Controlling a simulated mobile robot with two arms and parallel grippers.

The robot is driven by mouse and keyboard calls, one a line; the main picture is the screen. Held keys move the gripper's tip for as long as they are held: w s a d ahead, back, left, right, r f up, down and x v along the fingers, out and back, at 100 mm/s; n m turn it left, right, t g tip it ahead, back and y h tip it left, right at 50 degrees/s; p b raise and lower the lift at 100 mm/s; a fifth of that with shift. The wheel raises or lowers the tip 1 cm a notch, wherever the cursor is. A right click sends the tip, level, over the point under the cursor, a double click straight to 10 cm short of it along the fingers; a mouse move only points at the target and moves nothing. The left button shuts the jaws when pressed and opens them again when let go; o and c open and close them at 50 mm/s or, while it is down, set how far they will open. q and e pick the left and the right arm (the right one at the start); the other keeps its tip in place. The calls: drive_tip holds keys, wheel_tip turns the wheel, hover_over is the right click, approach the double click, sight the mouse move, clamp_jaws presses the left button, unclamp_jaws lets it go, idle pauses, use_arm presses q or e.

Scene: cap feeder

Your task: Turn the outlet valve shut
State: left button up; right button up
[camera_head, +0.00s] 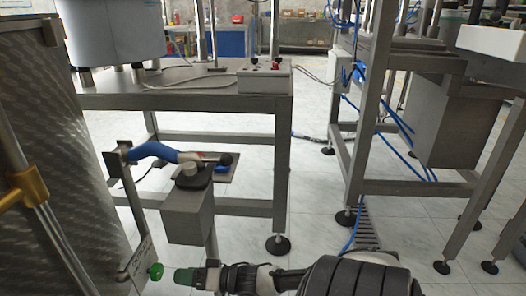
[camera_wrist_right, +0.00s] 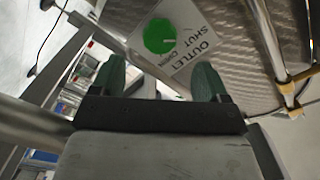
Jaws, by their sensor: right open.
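The outlet valve is a round green knob (camera_head: 156,271) low on the left in the head view, by the lower edge of the brushed-metal machine. In the right wrist view the green knob (camera_wrist_right: 159,36) sits on a white label plate (camera_wrist_right: 187,62) reading OUTLET, SHUT and OPEN. A white mark shows at the knob's edge. My right gripper (camera_head: 184,276) is just right of the knob and apart from it. In the wrist view its green fingertips (camera_wrist_right: 158,80) are spread, empty, with the knob ahead between them. My left gripper is not in view.
The brushed-metal machine (camera_head: 62,120) with a brass-fitted pipe (camera_head: 24,188) fills the left side. A blue-sleeved handle (camera_head: 155,151) and a grey box (camera_head: 187,216) stand above and behind my right gripper. A steel table (camera_head: 180,101) stands behind. White floor shows at right.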

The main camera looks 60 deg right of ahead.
drive_tip(key=s+d+f+n+g+h+p, duration=0.1)
drive_tip(key=s+d+g+h+p, duration=0.2)
drive_tip(key=p, duration=0.6)
drive_tip(key=s+n+g+h+p, duration=0.1)
drive_tip(key=s+h+p, duration=0.2)
drive_tip(key=s+p, duration=0.5)
drive_tip(key=s+a+n+g+h+p, duration=0.1)
drive_tip(key=s+a+g+p, duration=0.4)
drive_tip(key=s+p, duration=0.7)
drive_tip(key=n+g+p, duration=0.1)
drive_tip(key=p, duration=0.3)
drive_tip(key=shift+n+p, duration=0.3)
drive_tip(key=shift+p, duration=0.1)
